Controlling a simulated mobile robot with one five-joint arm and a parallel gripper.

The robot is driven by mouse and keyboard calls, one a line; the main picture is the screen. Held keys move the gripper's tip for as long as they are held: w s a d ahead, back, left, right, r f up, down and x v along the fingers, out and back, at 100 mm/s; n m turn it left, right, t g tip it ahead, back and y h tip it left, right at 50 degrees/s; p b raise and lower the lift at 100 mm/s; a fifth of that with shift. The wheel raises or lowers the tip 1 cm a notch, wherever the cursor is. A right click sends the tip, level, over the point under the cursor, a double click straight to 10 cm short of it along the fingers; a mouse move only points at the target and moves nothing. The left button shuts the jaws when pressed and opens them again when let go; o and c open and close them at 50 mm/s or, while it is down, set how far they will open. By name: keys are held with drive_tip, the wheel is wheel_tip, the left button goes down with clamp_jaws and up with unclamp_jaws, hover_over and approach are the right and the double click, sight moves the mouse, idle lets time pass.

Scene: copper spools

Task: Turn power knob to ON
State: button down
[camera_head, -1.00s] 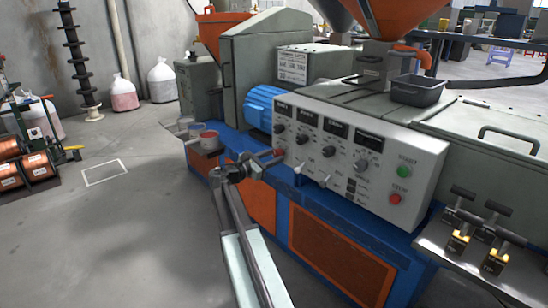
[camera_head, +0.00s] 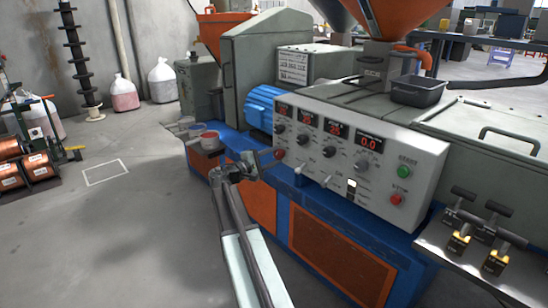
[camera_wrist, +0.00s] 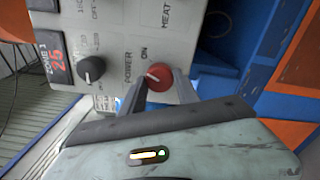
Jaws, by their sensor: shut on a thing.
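The red power knob (camera_wrist: 158,77) sits on the white control panel (camera_wrist: 200,20), with "POWER" and "ON" printed beside it in the wrist view. My gripper (camera_wrist: 156,86) is at the knob, its two fingers on either side of it and shut on it. In the head view the red knob (camera_head: 280,154) shows at the lower left of the panel (camera_head: 425,185), with my gripper (camera_head: 270,161) in front of it. The panel's displays (camera_head: 368,141) are lit with red digits, and a small white light (camera_head: 351,187) glows below them.
Black dials (camera_head: 303,139) stand close by on the panel, one also near my gripper in the wrist view (camera_wrist: 92,69). Green (camera_head: 404,172) and red (camera_head: 396,199) push buttons are at the right. The blue machine base (camera_head: 330,205) juts out below. Open floor lies left.

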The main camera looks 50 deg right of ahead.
drive_tip(key=m, duration=0.4)
drive_tip(key=shift+s, duration=0.1)
idle(0.5)
drive_tip(key=c, duration=0.9)
unclamp_jaws()
drive_tip(key=shift+a, duration=0.1)
drive_tip(key=a, duration=0.7)
drive_tip(key=shift+w+a, duration=0.35)
